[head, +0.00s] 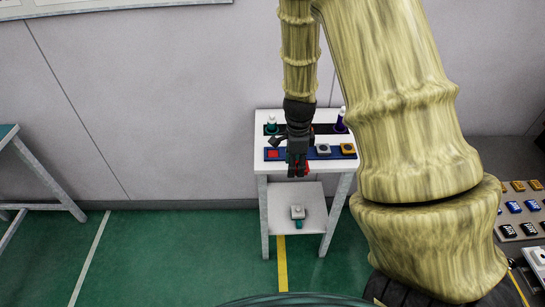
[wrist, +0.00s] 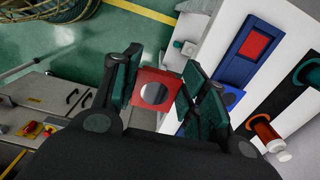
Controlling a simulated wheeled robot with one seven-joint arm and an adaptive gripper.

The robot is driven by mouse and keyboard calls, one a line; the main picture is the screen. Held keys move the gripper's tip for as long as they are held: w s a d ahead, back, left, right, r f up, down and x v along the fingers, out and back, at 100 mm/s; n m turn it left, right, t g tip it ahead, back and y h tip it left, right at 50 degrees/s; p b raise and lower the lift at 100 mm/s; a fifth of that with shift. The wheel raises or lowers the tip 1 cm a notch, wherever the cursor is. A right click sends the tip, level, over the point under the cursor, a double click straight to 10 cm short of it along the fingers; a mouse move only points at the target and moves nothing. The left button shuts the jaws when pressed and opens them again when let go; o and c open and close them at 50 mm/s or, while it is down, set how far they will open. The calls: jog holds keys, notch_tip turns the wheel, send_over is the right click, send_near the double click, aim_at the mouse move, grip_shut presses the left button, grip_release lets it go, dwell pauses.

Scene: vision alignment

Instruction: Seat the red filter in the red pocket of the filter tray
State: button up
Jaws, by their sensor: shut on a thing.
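The red filter (wrist: 155,92), a red square with a round grey lens, sits between the fingers of my gripper (wrist: 160,88) in the wrist view. My gripper is shut on it. In the head view my gripper (head: 298,168) hangs at the front edge of the small white table, and a bit of red shows beside its fingers. The blue filter tray (head: 334,157) lies on the tabletop behind it. The red pocket (head: 273,154) is at the tray's left end and looks empty. It also shows in the wrist view (wrist: 256,45). The filter is apart from the pocket.
A grey filter (head: 323,149) and an orange one (head: 347,149) sit in the tray to the right. Bottles, one white-capped (head: 271,124) and one purple (head: 341,120), stand on a dark strip behind. A lower shelf (head: 310,207) holds a small grey device (head: 297,212).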

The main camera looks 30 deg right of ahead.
jog(key=shift+d, duration=0.2)
jog(key=shift+w+p, duration=0.3)
jog(key=shift+w, duration=0.15)
jog(key=p, duration=0.4)
send_over(268, 154)
jog(key=shift+s+d+f, duration=0.1)
jog(key=shift+s+f, duration=0.15)
jog(key=shift+f, duration=0.45)
jog(key=shift+w+f, duration=0.1)
jog(key=shift+w, duration=0.2)
jog(key=shift+f+p, duration=1.1)
jog(key=shift+f, duration=0.6)
jog(key=o, duration=0.9)
jog(key=shift+c, duration=0.2)
jog(key=shift+r, duration=0.1)
notch_tip(268, 154, up, 12)
jog(key=b, duration=0.4)
